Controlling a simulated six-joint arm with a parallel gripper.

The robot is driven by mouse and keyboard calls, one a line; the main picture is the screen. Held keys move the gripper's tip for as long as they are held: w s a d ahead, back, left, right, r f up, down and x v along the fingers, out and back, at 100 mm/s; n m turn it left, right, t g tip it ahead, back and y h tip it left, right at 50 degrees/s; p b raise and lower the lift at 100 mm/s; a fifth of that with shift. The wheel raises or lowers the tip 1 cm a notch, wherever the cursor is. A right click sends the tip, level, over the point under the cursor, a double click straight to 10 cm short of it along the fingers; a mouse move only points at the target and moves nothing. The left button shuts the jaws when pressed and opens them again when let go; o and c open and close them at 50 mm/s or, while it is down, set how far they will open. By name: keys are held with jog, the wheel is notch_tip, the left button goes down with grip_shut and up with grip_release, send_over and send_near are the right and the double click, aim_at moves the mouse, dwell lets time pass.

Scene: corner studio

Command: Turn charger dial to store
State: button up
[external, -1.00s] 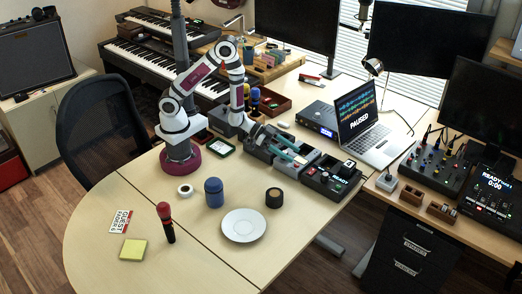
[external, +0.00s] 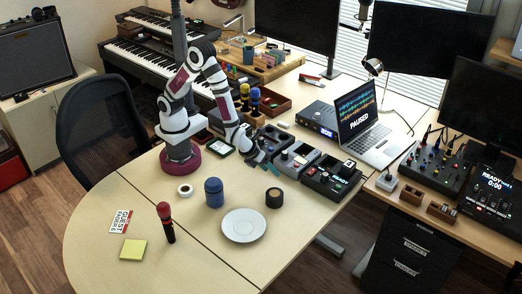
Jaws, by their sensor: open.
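My gripper (external: 259,163) is open. It points down beside the left end of a row of dark boxy units on the desk, and holds nothing that I can see.
A laptop (external: 361,121) stands behind right. The front desk edge is mostly clear.

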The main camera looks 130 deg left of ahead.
jog(key=w+d+r+m+t+y, duration=0.1)
jog(key=w+r+m+t+y, duration=0.4)
jog(key=w+r+m, duration=0.35)
jog(key=n, duration=0.2)
send_near(325, 174)
jog(key=x, duration=1)
jog(key=shift+f, duration=0.3)
grip_shut()
